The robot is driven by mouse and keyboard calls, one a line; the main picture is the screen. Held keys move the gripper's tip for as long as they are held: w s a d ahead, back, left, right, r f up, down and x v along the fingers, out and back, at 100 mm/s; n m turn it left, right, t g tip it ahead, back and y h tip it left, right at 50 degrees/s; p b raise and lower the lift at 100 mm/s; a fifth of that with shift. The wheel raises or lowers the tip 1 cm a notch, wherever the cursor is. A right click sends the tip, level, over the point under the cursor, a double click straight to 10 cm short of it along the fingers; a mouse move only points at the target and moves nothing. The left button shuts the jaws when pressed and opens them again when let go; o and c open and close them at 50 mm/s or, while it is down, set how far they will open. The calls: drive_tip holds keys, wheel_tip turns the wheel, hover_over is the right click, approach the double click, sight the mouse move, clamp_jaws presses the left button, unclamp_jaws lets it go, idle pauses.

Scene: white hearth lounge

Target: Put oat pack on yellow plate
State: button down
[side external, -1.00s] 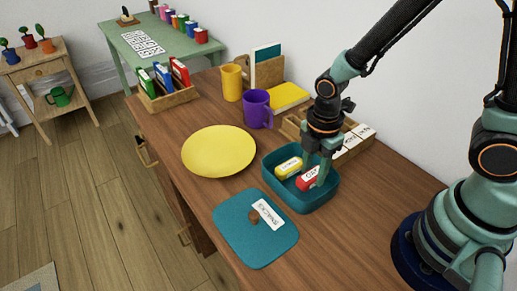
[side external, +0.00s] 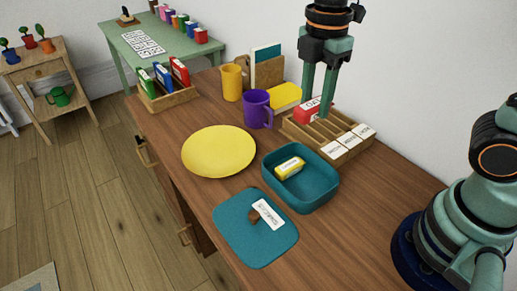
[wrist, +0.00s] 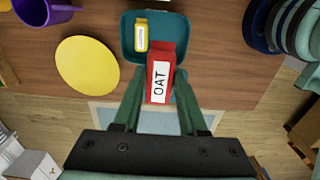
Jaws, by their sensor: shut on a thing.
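My gripper (side external: 317,112) is shut on the red oat pack (side external: 309,111) and holds it up in the air. The wrist view shows the pack (wrist: 160,77) between my fingers, its white label reading OAT. In the side view the pack overlaps the wooden divided box behind it. The yellow plate (side external: 219,151) lies empty on the brown desk, left of the teal open box; it also shows in the wrist view (wrist: 87,66), left of the pack.
The teal open box (side external: 322,190) holds a small yellow pack (side external: 289,168). A teal lid (side external: 250,240) with a card and a small brown piece lies in front. A purple mug (side external: 256,110) stands behind the plate. The divided wooden box (side external: 334,152) is near the wall.

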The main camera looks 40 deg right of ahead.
drive_tip(key=w+a+r, duration=0.2)
drive_tip(key=w+a, duration=0.3)
drive_tip(key=w, duration=0.6)
hover_over(225, 157)
wheel_tip(225, 157, down, 3)
wheel_tip(225, 157, down, 20)
drive_tip(key=shift+r, duration=0.15)
drive_tip(key=shift+c, duration=2.3)
unclamp_jaws()
